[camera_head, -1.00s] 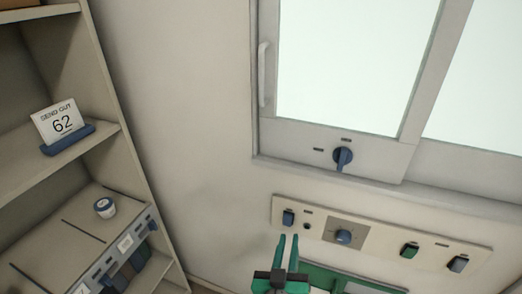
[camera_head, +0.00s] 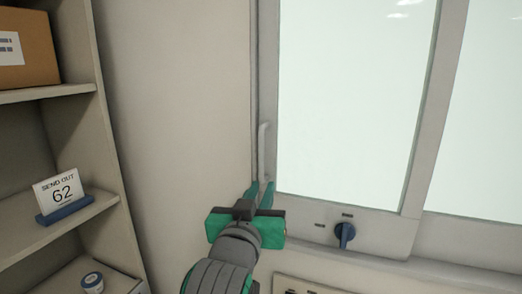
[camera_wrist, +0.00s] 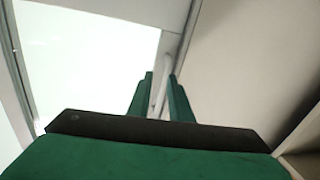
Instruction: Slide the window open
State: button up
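The window's sliding pane (camera_head: 345,100) has a light frame and a pale upright bar handle (camera_head: 264,145) on its left stile. In the wrist view the handle (camera_wrist: 161,84) runs up between the two fingers of my gripper (camera_wrist: 161,80). I cannot tell whether either finger touches it.
A shelf unit (camera_head: 110,150) stands at the left, with a cardboard box (camera_head: 25,45), a "SEND OUT 62" sign (camera_head: 62,196) and a small jar (camera_head: 92,282). A control panel (camera_head: 300,286) is partly visible below the window. Bare wall lies between shelf and window.

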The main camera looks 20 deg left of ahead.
send_near(261, 149)
jog(key=shift+y, duration=0.3)
jog(key=w, duration=0.3)
jog(key=w+a, duration=0.1)
jog(key=w, duration=0.6)
jog(key=shift+w+a+f, duration=0.1)
jog(key=shift+w+a, duration=0.1)
jog(key=shift+w, duration=0.1)
grip_shut()
